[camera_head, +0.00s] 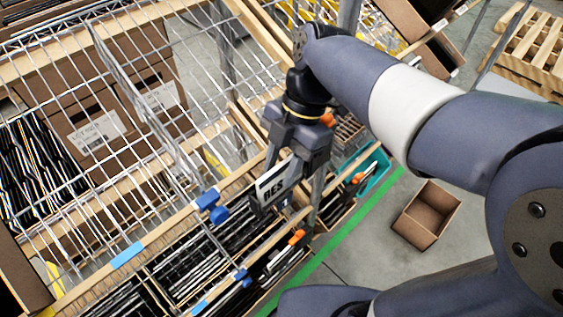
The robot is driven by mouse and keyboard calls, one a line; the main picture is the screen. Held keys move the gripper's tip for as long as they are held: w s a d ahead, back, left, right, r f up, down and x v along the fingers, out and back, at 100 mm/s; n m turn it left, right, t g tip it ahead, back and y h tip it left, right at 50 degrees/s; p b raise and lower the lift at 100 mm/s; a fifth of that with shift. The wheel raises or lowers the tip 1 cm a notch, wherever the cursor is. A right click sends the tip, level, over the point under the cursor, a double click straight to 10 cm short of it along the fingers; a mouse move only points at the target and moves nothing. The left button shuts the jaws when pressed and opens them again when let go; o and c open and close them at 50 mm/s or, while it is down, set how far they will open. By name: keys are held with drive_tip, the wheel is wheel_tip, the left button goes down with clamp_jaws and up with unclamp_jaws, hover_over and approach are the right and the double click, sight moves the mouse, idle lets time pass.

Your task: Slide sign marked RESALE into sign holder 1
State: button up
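A white sign with dark edges (271,184) shows the letters "RES"; the rest of its word is hidden. My gripper (274,196) points down at the front of the wire shelf and is shut on this sign, holding it upright and tilted. A blue clip-like holder (211,206) sits on the shelf's front rail, left of the sign and apart from it. Another blue clip (243,278) and an orange clip (297,237) are on the lower rail. I cannot read a number on any holder, so I cannot tell which is sign holder 1.
The wire shelf (60,58) holds brown cartons (112,108) behind wire dividers. Lower bins hold several dark, thin items (190,268). A teal bin (377,170) stands right of the gripper. An open empty carton (427,214) is on the floor, beyond a green line (352,222).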

drive_tip(key=v, duration=1)
drive_tip(key=shift+d+r, duration=0.1)
drive_tip(key=shift+r, duration=0.3)
drive_tip(key=shift+f, duration=0.15)
drive_tip(key=x, duration=1)
drive_tip(key=shift+f, duration=0.25)
drive_tip(key=shift+r, duration=0.2)
drive_tip(key=shift+w, duration=0.1)
